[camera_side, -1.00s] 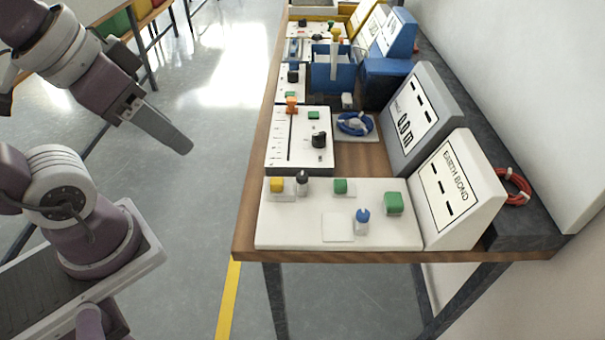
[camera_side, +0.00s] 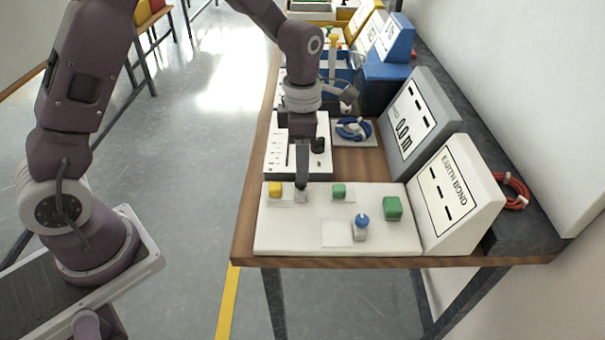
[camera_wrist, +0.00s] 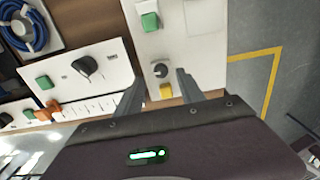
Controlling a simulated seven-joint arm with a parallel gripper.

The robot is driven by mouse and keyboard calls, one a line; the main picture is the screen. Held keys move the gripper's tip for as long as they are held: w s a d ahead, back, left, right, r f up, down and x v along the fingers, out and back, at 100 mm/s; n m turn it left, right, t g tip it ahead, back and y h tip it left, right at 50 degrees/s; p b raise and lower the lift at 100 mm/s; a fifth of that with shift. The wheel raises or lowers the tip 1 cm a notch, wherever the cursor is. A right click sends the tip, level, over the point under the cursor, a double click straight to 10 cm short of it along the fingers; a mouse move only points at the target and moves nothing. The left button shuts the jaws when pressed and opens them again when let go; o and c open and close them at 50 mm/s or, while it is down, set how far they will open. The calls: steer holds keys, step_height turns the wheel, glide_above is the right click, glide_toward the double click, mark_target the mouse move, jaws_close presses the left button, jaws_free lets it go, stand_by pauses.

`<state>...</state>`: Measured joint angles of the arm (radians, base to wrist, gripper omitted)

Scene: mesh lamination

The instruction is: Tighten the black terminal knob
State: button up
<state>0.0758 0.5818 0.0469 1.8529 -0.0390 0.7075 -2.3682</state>
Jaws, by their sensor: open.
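The black terminal knob (camera_wrist: 161,70) shows in the wrist view as a dark round top with a pale pointer on a white panel. It lies between the two fingertips of my gripper (camera_wrist: 160,79), which are apart, with a gap on both sides. In the side view my gripper (camera_side: 302,172) points straight down over the knob's post (camera_side: 301,196) and hides most of its black top. The white panel (camera_side: 285,235) carries the knob and adjoins a sloped EARTH BOND display (camera_side: 452,195).
Near the knob are a yellow button (camera_side: 275,189), a green button (camera_side: 339,191), a blue-topped terminal (camera_side: 362,225) and a green block (camera_side: 393,208). Behind lies another white panel with a black dial (camera_wrist: 87,66). A blue cable coil (camera_side: 353,128) lies beside it.

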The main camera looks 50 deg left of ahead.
mark_target(301, 183)
step_height(301, 183, down, 5)
steer(key=shift+r, duration=0.1)
jaws_close()
